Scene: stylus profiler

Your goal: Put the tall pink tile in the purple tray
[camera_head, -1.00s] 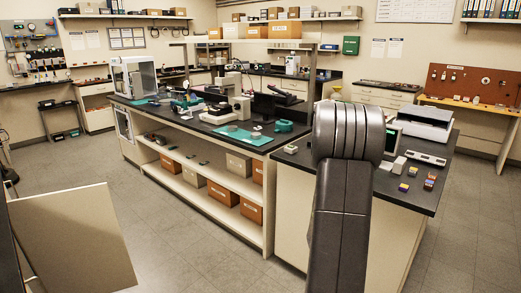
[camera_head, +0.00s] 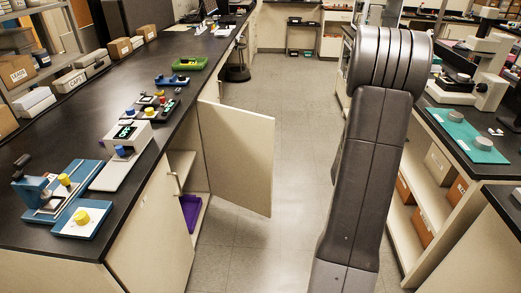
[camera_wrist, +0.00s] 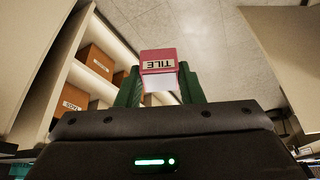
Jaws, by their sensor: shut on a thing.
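In the wrist view my gripper (camera_wrist: 160,90) is shut on the pink tile (camera_wrist: 158,56), which has a "TILE" label and a white lower face. The green fingers stand on either side of it. The purple tray (camera_head: 190,212) shows in the head view, inside the open cupboard under the left bench, on its low shelf. Only part of the tray is visible past the cupboard's front edge. My gripper is hidden in the head view, and the tray is not seen in the wrist view.
The cupboard door (camera_head: 245,155) stands open into the aisle. The floor (camera_head: 255,245) before it is clear. The left bench (camera_head: 100,220) carries blue fixtures and a scale. A shelved island (camera_head: 430,180) with boxes is at the right.

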